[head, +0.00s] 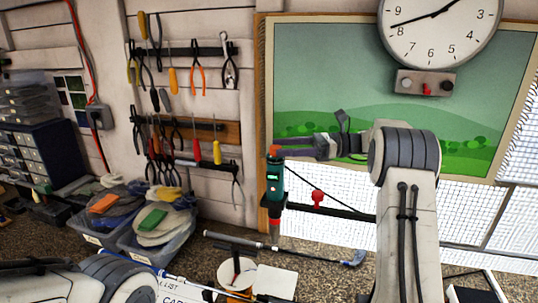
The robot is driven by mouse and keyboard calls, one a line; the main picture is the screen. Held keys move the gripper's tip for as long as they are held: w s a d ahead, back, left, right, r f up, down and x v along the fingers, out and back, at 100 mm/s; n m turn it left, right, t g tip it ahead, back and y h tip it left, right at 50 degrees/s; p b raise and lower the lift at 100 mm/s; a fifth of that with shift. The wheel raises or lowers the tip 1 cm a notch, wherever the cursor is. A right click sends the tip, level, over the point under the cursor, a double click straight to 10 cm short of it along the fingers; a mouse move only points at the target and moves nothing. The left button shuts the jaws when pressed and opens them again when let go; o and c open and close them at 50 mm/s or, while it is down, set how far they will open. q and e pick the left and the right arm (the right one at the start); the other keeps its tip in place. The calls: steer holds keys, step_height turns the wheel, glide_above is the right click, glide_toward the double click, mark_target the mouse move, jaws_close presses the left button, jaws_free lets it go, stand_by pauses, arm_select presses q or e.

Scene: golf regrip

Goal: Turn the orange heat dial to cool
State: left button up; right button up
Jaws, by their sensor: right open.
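A teal and black heat tool (274,181) stands upright, nozzle down, at a dark horizontal bar (345,212) in the middle of the head view. The orange heat dial (275,151) is at its top end. My right gripper (283,148) comes in from the right at the height of the dial, with its open fingers pointing left. The fingertips overlap the dial in the picture; I cannot tell whether they touch it or lie on both sides of it. The dial's markings are too small to read. Part of my left arm shows at bottom left; its gripper is out of view.
Golf clubs (317,252) lie on the speckled bench. Plastic bins (152,243) with pads and a white-topped container (238,271) stand left of the tool. Pliers and screwdrivers hang on the wall racks (195,130). A red knob (318,197) sits on the bar.

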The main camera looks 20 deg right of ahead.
steer(key=b+v, duration=0.1)
steer(key=v, duration=0.4)
stand_by(0.3)
